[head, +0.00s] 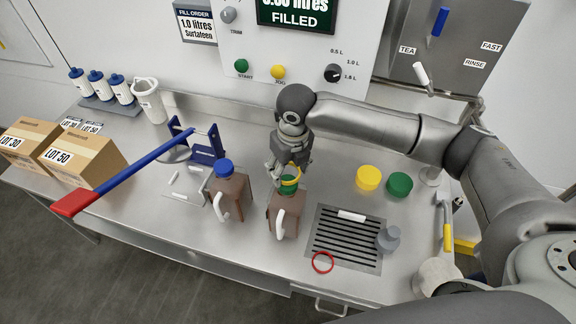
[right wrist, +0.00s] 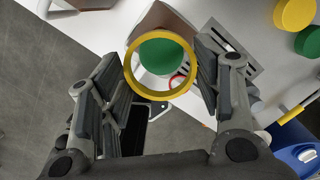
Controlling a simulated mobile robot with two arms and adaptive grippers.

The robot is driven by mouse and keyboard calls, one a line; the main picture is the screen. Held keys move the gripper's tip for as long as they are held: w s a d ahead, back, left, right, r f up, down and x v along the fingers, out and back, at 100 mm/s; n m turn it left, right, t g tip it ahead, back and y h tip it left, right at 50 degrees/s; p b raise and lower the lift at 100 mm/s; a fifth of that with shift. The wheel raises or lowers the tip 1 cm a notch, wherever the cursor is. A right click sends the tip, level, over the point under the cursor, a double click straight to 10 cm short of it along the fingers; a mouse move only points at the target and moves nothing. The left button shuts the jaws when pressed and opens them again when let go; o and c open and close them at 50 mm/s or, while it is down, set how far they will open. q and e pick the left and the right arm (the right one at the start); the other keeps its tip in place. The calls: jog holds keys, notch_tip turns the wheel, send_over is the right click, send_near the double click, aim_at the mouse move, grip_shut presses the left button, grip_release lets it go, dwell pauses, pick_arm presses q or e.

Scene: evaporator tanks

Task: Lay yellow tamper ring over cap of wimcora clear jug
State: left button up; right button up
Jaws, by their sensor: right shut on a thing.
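My right gripper (head: 287,172) points down over a brown-filled clear jug (head: 284,213) with a green cap (head: 288,188) and a pale handle. It is shut on the yellow ring (right wrist: 160,95), with a finger on each side of it in the right wrist view. There the green cap (right wrist: 163,55) shows through the ring's opening. I cannot tell whether the ring touches the cap or hovers just above it. I cannot read any name on the jug. My left gripper is not in view.
A similar jug (head: 228,192) with a blue cap stands to the left. A red ring (head: 322,262) lies by the drain grate (head: 345,245). Loose yellow (head: 368,178) and green (head: 400,185) caps lie to the right. A blue lever (head: 130,172) with a red end reaches over the left bench.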

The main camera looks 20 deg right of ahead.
aim_at(288, 176)
jog(key=shift+p, duration=0.3)
jog(key=shift+f, duration=0.45)
jog(key=shift+f+b, duration=0.75)
jog(key=shift+f, duration=0.75)
jog(key=o, duration=0.7)
jog(key=shift+r, duration=0.15)
notch_tip(288, 176, up, 7)
jog(key=p, duration=0.7)
dwell(0.4)
